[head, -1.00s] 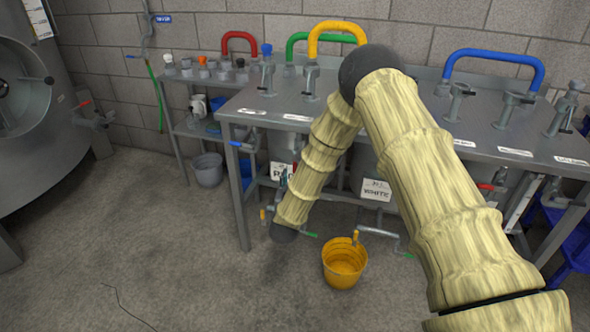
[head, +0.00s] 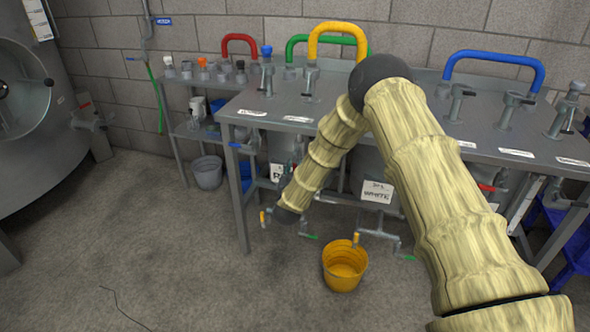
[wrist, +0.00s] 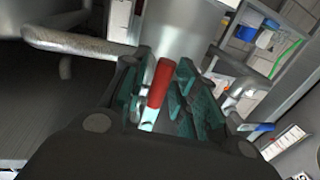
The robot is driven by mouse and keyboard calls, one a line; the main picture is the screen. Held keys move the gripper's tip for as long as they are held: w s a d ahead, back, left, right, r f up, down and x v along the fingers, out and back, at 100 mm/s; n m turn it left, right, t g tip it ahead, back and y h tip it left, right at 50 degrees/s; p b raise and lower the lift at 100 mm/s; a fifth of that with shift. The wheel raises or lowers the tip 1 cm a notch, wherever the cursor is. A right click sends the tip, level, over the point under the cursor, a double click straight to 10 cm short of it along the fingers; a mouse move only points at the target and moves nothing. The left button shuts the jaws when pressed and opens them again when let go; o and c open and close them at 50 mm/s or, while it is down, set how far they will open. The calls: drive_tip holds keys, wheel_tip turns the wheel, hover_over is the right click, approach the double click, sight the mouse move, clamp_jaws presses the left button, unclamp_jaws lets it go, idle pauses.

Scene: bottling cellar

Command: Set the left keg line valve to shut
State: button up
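In the wrist view, a valve handle with a red grip (wrist: 160,82) and a bare metal lower end stands between the two teal-padded fingers of my gripper (wrist: 165,66). The fingers are apart, one on each side of the handle. The right pad is very close to the grip; I cannot tell whether it touches. A metal cylinder (wrist: 185,30) is behind the handle.
The steel bench (head: 400,125) carries taps and coloured hoses above my forearm. A blue-handled valve (wrist: 255,127) is at right in the wrist view, and a pale pipe (wrist: 75,42) at left. A yellow bucket (head: 345,282) stands on the floor.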

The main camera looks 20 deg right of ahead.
clamp_jaws()
